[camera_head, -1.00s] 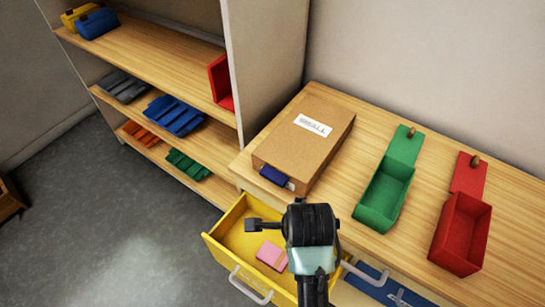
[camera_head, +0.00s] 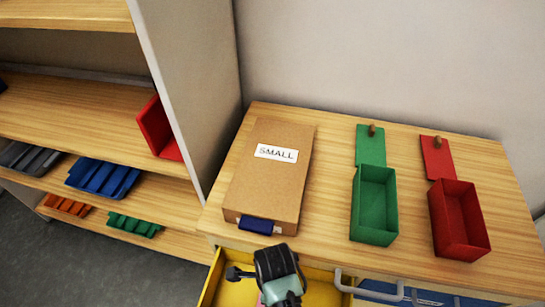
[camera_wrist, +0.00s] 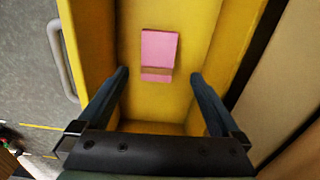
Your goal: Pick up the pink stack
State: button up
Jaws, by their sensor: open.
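The pink stack (camera_wrist: 159,52) lies on the floor of the open yellow drawer (camera_wrist: 125,113) in the wrist view, with a brownish band across its near part. My gripper (camera_wrist: 160,75) is open over the drawer, one finger on each side of the stack's line. The fingers are apart from the stack and hold nothing. In the head view only a small bit of pink shows beside my arm at the bottom edge. My wrist covers most of the stack and part of the yellow drawer (camera_head: 235,291) there.
A cardboard box (camera_head: 270,180) labelled SMALL stands on the wooden table above the drawer. An open green box (camera_head: 374,205) and an open red box (camera_head: 460,220) stand to its right. A shelf (camera_head: 75,110) with coloured bins is at left. Drawer walls flank my fingers.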

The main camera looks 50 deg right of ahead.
notch_tip(320, 180, down, 2)
jog(key=shift+f, duration=0.15)
jog(key=shift+s+a+f+b, duration=0.15)
jog(key=shift+f+b, duration=0.35)
jog(key=shift+f, duration=2.2)
jog(key=c, duration=1.4)
